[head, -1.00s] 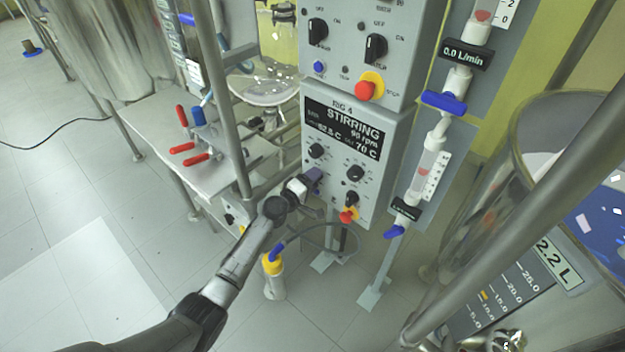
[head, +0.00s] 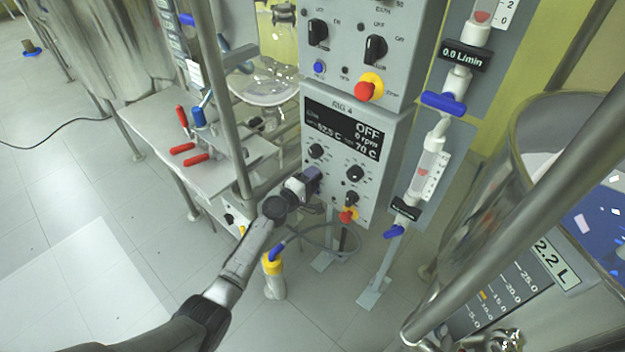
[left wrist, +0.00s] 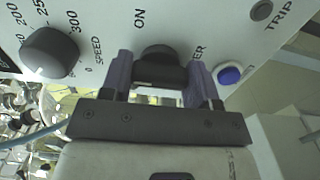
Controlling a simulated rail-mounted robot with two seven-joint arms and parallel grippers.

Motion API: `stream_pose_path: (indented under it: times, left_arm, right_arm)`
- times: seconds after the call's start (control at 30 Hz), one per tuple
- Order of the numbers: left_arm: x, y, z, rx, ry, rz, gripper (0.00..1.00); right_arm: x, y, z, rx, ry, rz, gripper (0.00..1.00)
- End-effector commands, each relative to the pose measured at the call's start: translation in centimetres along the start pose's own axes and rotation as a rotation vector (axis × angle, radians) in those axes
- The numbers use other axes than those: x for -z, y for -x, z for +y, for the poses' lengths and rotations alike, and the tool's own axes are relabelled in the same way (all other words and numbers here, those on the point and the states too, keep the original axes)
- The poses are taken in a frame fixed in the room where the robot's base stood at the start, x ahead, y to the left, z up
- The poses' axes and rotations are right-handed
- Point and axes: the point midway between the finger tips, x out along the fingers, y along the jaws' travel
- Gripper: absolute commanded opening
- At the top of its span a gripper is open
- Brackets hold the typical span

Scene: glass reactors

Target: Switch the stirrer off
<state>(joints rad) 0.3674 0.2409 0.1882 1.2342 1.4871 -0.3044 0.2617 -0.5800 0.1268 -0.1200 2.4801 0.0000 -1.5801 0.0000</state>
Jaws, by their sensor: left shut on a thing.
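The stirrer's control box (head: 318,193) has a dark display (head: 343,131) that reads OFF and 0 rpm, with 62.5 C and 70 C below. My left gripper (head: 313,181) is at the lower left of this box. In the left wrist view the left gripper (left wrist: 160,85) has its purple fingers on both sides of a black switch knob (left wrist: 158,66), shut on it. ON is printed beside the knob. The speed knob (left wrist: 50,52) is to its left and a blue button (left wrist: 229,75) to its right. My right gripper is not in view.
An upper box (head: 340,60) carries more knobs. A flow meter with blue valves (head: 443,102) stands right of the boxes. A yellow-capped bottle (head: 273,275) and a looped hose are below the gripper.

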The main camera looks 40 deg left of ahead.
Motion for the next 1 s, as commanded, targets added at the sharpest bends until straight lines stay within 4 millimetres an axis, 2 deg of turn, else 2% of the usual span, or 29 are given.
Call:
stream_pose_path:
  times: [0.03, 0.07, 0.3, 0.53, 0.67, 0.77, 1.0]
  left_arm:
    - [0.0, 0.0, 0.0, 0.0, 0.004, 0.0, 0.32]
    - [0.0, 0.0, 0.0, 0.0, 0.004, 0.0, 0.58]
    - [0.0, 0.0, 0.0, 0.0, 0.002, 0.0, 0.81]
    - [0.0, 0.1, 0.0, 0.0, 0.001, 0.0, 0.81]
    - [0.0, 0.7, 0.1, 0.0, 0.0, 0.0, 0.81]
    - [0.0, 2.1, 0.1, 0.001, -0.001, 0.0, 0.81]
    - [0.0, 6.9, 0.0, 0.003, -0.001, 0.0, 0.81]
  right_arm:
    - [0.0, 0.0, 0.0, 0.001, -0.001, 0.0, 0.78]
    - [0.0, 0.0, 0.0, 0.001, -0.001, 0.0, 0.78]
    - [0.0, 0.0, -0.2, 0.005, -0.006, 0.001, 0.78]
    - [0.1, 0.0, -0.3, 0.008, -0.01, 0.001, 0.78]
    - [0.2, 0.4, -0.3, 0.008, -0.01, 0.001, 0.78]
    - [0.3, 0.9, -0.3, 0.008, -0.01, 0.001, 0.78]
    - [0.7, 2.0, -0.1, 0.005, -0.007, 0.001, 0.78]
